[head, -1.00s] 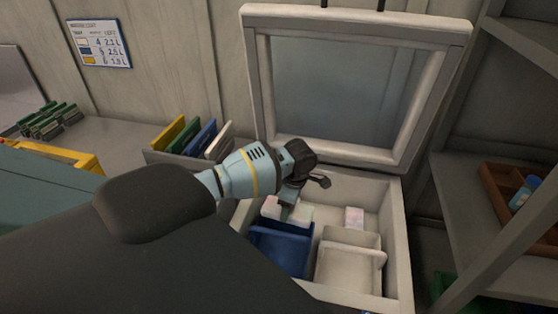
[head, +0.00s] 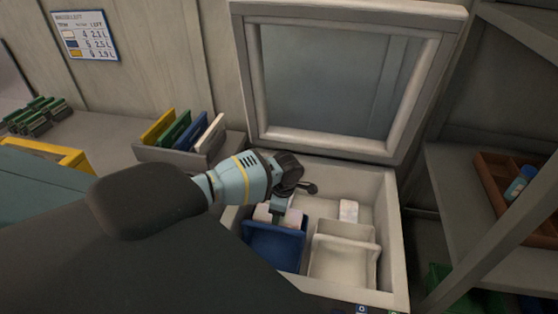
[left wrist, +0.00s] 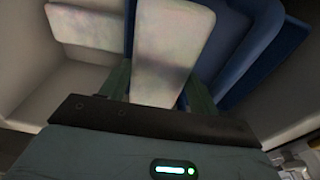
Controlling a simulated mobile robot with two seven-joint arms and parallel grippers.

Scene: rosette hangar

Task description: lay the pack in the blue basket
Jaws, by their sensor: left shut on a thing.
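My left gripper (head: 282,216) is shut on a whitish pack (left wrist: 172,45), which stands out between the two fingers in the left wrist view. In the head view the pack (head: 264,213) shows pale on both sides of the fingers, at the back edge of the blue basket (head: 273,247). The blue basket (left wrist: 252,58) lies beside and under the pack in the left wrist view. I cannot tell whether the pack touches it. The basket's inside is partly hidden. My right gripper is not in view.
The baskets stand in an open grey chest (head: 394,235) with its lid (head: 340,152) raised. A white basket (head: 342,262) is right of the blue one. Another pale pack (head: 348,210) stands behind it. A shelf with a brown tray (head: 491,181) is at the right.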

